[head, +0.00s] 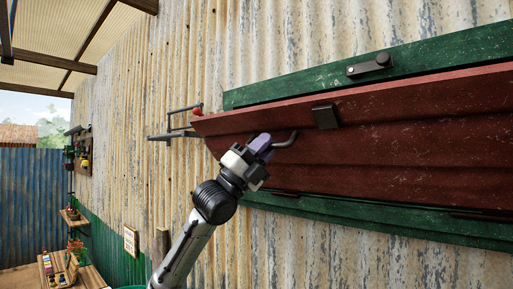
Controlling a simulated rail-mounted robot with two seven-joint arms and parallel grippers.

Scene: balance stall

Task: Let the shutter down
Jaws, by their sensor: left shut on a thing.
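The red shutter (400,130) is a wide ribbed panel at the right of the head view, set in a green frame (440,48) on the wall. It is tilted, its upper edge standing out from the wall. A dark bar handle (286,142) sits near its left end. My left gripper (264,147) is at this handle and shut on it; its fingers partly hide the grip. A dark block (325,116) is fixed on the shutter's face, and a latch with a round knob (370,66) is on the frame's top board. My right gripper is not in view.
A metal bracket (176,122) with a red tip juts from the corrugated wall (180,75) left of the shutter. Small shelves and a table with goods (70,272) stand at the far lower left. A small sign (130,241) hangs low on the wall.

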